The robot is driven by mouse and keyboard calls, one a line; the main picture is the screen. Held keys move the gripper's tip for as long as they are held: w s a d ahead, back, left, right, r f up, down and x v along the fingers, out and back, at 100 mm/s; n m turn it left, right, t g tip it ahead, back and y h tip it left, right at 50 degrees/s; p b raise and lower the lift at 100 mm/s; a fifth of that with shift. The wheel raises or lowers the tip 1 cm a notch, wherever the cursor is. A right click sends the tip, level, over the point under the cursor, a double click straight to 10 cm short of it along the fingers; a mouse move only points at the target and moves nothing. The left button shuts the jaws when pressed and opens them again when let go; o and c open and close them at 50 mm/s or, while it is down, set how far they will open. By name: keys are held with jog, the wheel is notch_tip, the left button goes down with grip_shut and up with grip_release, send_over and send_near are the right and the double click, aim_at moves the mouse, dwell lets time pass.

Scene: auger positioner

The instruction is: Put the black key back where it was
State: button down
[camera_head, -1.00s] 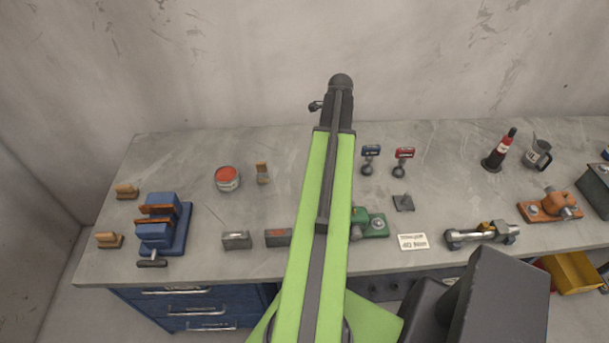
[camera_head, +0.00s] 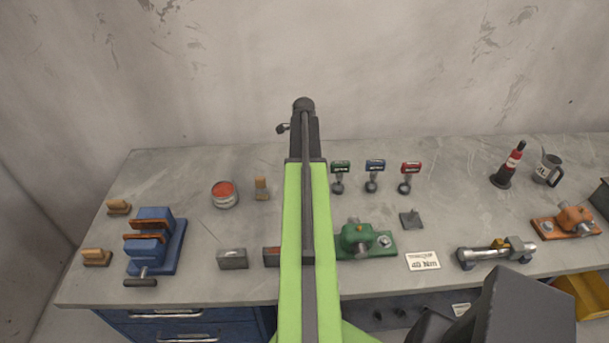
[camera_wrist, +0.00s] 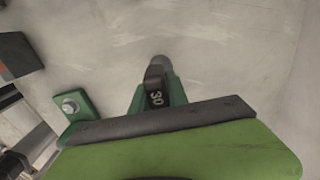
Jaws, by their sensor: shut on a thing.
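A black piece marked 30, which I take for the black key (camera_wrist: 156,92), stands near the middle of the wrist view with a grey rounded end beyond it. My gripper (camera_wrist: 158,112) is shut on it as far as I can tell; its jaws are mostly hidden behind the dark bar and green band. In the head view the arm hides the jaws and the held key. Three similar keys stand in a row on the bench: green (camera_head: 340,170), blue (camera_head: 374,170) and red (camera_head: 410,173). A green fixture (camera_head: 356,236) sits right of my arm.
A small dark plate with a post (camera_head: 411,219) and a 40 Nm sign (camera_head: 422,261) lie right of the fixture. A blue vise (camera_head: 155,240), red-topped can (camera_head: 224,193) and grey block (camera_head: 232,259) are left. Bare bench lies behind the keys.

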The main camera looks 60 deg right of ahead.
notch_tip(320, 180, down, 3)
jog(key=shift+f+b, duration=0.2)
jog(key=shift+b, duration=0.95)
jog(key=shift+r, duration=0.25)
jog(key=shift+f, duration=0.2)
jog(key=c, duration=1.3)
grip_release()
jog(key=shift+r, duration=0.1)
notch_tip(320, 180, up, 17)
jog(key=p, duration=1.7)
jog(key=shift+r+p, duration=0.2)
jog(key=shift+p, duration=0.1)
jog(key=shift+f, duration=0.1)
